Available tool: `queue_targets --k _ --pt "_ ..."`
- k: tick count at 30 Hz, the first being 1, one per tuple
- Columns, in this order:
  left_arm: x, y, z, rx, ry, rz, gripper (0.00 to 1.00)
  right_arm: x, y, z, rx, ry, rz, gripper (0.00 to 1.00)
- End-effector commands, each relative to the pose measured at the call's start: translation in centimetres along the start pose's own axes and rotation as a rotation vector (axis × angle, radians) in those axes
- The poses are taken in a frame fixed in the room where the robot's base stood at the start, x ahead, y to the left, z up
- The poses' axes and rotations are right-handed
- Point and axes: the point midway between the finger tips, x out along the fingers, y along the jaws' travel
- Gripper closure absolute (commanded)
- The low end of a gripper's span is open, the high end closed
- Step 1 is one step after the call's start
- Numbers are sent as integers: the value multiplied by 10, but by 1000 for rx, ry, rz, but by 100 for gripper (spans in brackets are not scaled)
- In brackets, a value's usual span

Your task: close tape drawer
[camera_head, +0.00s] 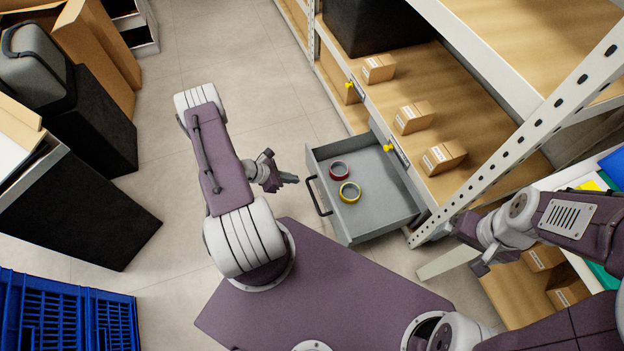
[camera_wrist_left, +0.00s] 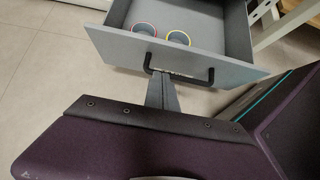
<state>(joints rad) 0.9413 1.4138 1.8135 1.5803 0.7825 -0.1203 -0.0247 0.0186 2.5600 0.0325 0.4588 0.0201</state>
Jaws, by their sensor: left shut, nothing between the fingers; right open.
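The grey tape drawer (camera_head: 385,218) stands pulled out of the shelf unit in the head view. A red tape roll (camera_head: 339,170) and a yellow tape roll (camera_head: 350,192) lie inside it. Its black handle (camera_head: 318,197) is on the front panel, facing my left arm. My left gripper (camera_head: 291,179) is shut and empty, just in front of the handle. In the left wrist view its fingertips (camera_wrist_left: 162,78) overlap the handle (camera_wrist_left: 180,72); I cannot tell whether they touch. My right gripper (camera_head: 472,248) is open by the shelf post, right of the drawer, its fingertips partly hard to make out.
Several small cardboard boxes (camera_head: 414,117) stand on the shelf above the drawer. A perforated shelf post (camera_head: 520,140) rises right of the drawer. A blue crate (camera_head: 68,312) and a black box (camera_head: 85,205) are at the left. The floor (camera_head: 240,60) behind my left arm is clear.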

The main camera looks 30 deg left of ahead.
Motion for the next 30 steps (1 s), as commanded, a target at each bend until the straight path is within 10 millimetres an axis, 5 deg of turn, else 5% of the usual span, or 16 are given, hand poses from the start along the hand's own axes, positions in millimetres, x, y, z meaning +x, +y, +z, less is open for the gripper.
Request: queue_targets --k 6,12,30 --pt "53 -1 -4 4 0 -3 100 31 1 3 0 0 0 8" --pt "73 0 18 5 0 -1 100 43 1 4 0 0 0 8" --pt "81 0 31 2 0 -1 100 45 1 5 0 0 0 8"
